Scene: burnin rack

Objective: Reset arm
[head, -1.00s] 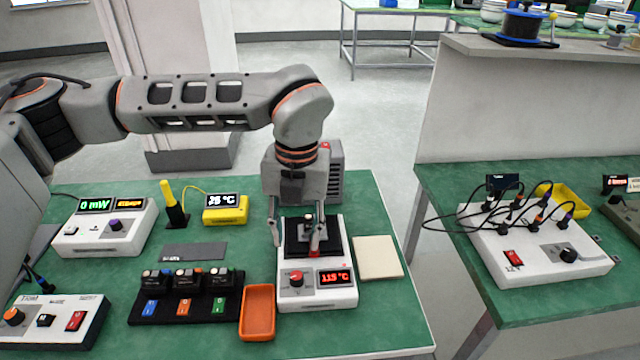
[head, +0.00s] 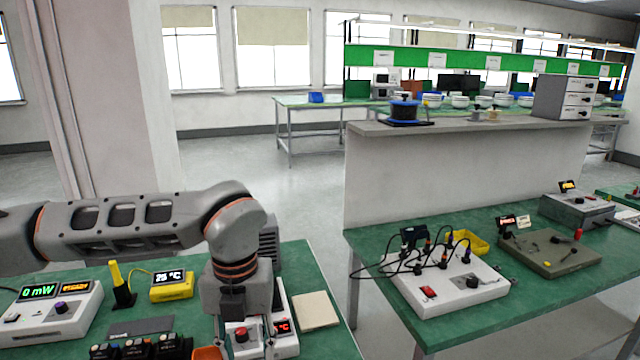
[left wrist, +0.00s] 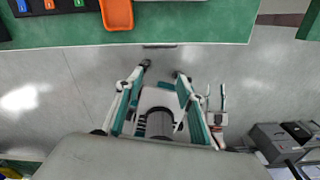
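My left gripper (head: 245,340) points down over the small white heater unit (head: 285,345) at the bottom of the head view. Its two fingers are spread apart, and the unit's red knob shows between them. One finger covers part of the red display. I see nothing held between the fingers, though the lower frame edge cuts the view there. My left arm (head: 130,228) reaches in from the left with its forearm roughly level. My right gripper is not in view.
An orange tray (left wrist: 117,12) and a black rack (left wrist: 50,5) lie near the front table edge. A beige pad (head: 316,310) is right of the heater. A yellow thermometer (head: 172,287) and power meter (head: 60,308) stand left. A wired white box (head: 450,285) is on the right bench.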

